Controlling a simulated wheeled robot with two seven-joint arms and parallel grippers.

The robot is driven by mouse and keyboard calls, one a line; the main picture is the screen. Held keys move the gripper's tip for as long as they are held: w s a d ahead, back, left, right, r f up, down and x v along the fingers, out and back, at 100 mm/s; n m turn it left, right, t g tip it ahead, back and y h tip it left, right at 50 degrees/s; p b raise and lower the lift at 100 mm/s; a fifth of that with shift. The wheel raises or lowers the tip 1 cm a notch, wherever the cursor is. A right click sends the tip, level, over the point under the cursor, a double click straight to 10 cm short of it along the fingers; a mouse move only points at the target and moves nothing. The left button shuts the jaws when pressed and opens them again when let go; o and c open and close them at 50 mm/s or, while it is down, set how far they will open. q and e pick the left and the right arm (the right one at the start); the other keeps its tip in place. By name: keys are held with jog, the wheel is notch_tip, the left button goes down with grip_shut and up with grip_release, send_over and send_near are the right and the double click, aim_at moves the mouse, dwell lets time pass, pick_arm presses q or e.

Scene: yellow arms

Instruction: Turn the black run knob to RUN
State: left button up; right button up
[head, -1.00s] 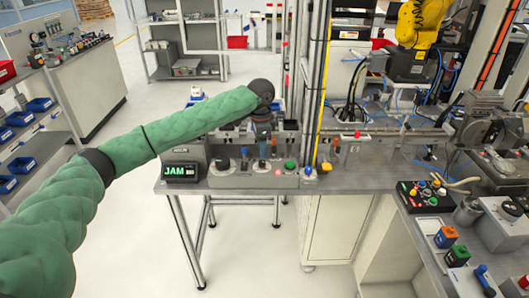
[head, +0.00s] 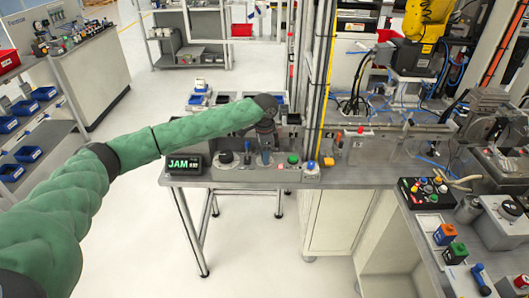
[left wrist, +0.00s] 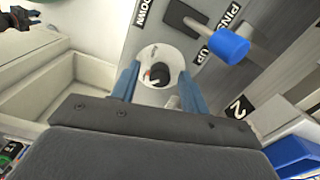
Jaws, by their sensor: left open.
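A black knob with a red mark (left wrist: 160,75) sits on a round pale plate in the left wrist view. It shows between the two blue fingers of my left gripper (left wrist: 161,82), which are open and apart from each other. I cannot tell how far the fingertips are above the knob, and its lettering is too small to read. In the head view my left gripper (head: 265,148) points down over the grey control panel (head: 235,173). A black knob (head: 225,157) shows at that panel's left end.
A display reading JAM (head: 184,165) stands left of the panel. A green button (head: 293,158) and a blue button (head: 311,166) are to the right. A blue-tipped lever (left wrist: 228,45) stands close to the fingers. An upright frame post (head: 318,90) rises behind.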

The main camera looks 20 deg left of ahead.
pick_arm(q)
grip_shut()
